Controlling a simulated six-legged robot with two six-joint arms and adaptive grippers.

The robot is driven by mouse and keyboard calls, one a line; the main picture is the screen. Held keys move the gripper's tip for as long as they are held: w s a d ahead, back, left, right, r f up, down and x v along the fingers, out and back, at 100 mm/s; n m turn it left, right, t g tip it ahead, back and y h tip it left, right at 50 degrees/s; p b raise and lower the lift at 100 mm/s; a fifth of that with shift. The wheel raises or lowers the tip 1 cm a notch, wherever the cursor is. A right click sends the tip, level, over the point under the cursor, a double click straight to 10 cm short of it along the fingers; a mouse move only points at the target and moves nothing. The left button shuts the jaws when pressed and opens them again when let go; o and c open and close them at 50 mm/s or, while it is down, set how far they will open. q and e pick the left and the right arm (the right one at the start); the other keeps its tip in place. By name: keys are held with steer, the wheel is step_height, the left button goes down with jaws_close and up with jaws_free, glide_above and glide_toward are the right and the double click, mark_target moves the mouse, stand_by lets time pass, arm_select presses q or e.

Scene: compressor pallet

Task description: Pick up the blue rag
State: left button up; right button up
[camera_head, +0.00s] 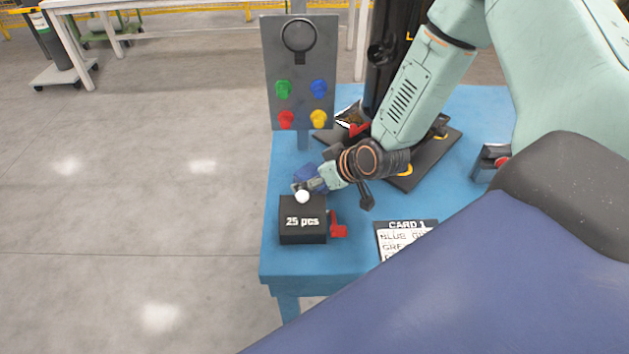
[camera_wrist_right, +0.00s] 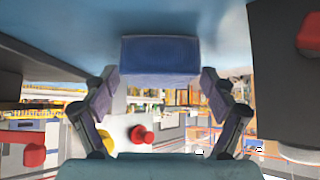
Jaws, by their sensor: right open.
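The blue rag (camera_head: 304,172) lies on the blue table, behind the black box, partly hidden by my right gripper. In the right wrist view the rag (camera_wrist_right: 160,58) is a folded dark-blue block near the top centre. My right gripper (camera_head: 311,186) points left, close to the rag. In the wrist view its two fingers (camera_wrist_right: 159,80) are spread, with the rag's near edge between or just beyond the tips. Nothing is held. Whether the fingers touch the rag is unclear. My left gripper is not in view.
A black "25 pcs" box (camera_head: 302,222) with a white knob (camera_head: 302,196) stands just in front of the gripper, a red part (camera_head: 338,226) beside it. A grey panel with coloured knobs (camera_head: 299,75) stands behind. A card (camera_head: 405,239) lies on the blue table (camera_head: 350,263).

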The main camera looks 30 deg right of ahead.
mark_target(314, 175)
steer(key=c, duration=1.2)
step_height(314, 175, up, 10)
steer(key=p, duration=0.5)
